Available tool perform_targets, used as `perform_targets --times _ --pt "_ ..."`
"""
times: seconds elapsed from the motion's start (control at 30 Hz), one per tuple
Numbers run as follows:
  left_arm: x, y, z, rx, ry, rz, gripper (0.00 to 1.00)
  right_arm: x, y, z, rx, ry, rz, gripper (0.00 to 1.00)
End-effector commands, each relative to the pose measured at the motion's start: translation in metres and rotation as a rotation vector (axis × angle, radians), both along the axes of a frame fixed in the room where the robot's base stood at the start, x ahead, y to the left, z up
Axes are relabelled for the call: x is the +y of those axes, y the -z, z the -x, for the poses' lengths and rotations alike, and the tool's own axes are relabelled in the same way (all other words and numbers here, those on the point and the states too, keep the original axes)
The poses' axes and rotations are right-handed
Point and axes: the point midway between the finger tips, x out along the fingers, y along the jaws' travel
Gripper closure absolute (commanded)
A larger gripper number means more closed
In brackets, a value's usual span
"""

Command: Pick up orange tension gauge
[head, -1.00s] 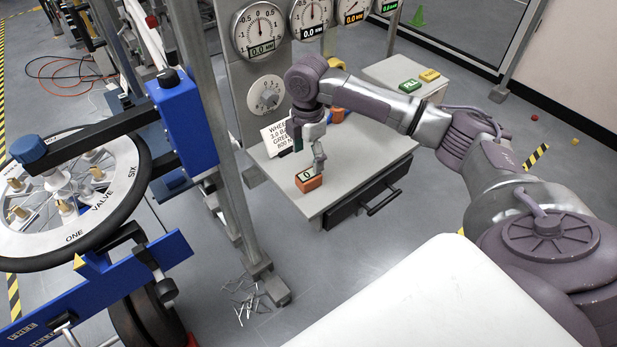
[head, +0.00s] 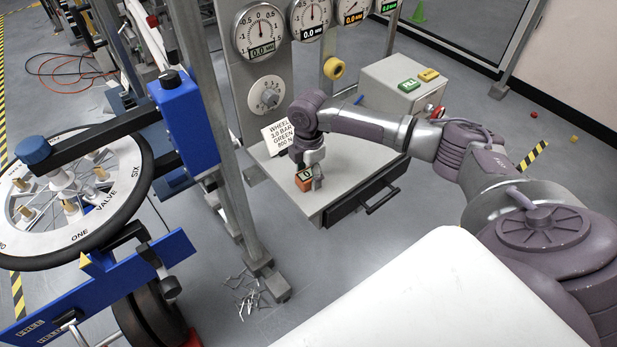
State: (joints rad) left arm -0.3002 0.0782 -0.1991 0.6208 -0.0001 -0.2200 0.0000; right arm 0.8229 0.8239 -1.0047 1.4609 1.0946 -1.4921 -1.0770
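The orange tension gauge (head: 304,185) is a small orange block with a dark-edged pale dial on top. It is at the left part of the grey side table (head: 336,213), near its front edge. My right gripper (head: 308,178) points down at the gauge, with one finger close against its right side. The other finger is mostly hidden, and I cannot tell whether the fingers press on the gauge. My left gripper is not in view.
A white sign card (head: 279,137) stands behind the gauge. A post with dials (head: 260,32) rises behind the table. A drawer handle (head: 383,201) sticks out at the front. A grey cabinet (head: 385,88) with green and yellow blocks stands behind. A wheel stand (head: 75,200) fills the left.

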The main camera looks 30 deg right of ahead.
Motion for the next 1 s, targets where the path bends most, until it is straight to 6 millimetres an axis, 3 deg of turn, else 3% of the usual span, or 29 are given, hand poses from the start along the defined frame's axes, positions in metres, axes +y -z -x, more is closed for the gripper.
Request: perform_targets --times 0.03,0.27,0.67,0.87,1.0 --pt "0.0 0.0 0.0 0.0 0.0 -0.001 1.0 0.0 0.0 0.0 0.0 0.0 0.0 0.53" --pt "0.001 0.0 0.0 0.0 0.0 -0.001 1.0 0.0 0.0 0.0 0.0 0.0 0.0 0.92" --pt "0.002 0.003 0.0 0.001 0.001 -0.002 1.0 0.0 -0.008 -0.001 -0.001 0.001 0.0 0.93" --pt "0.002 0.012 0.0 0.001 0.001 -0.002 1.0 0.0 -0.039 -0.002 -0.006 0.0 -0.001 0.93" --pt "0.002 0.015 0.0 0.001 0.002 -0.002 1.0 0.0 -0.056 0.029 -0.001 -0.002 0.003 0.93"
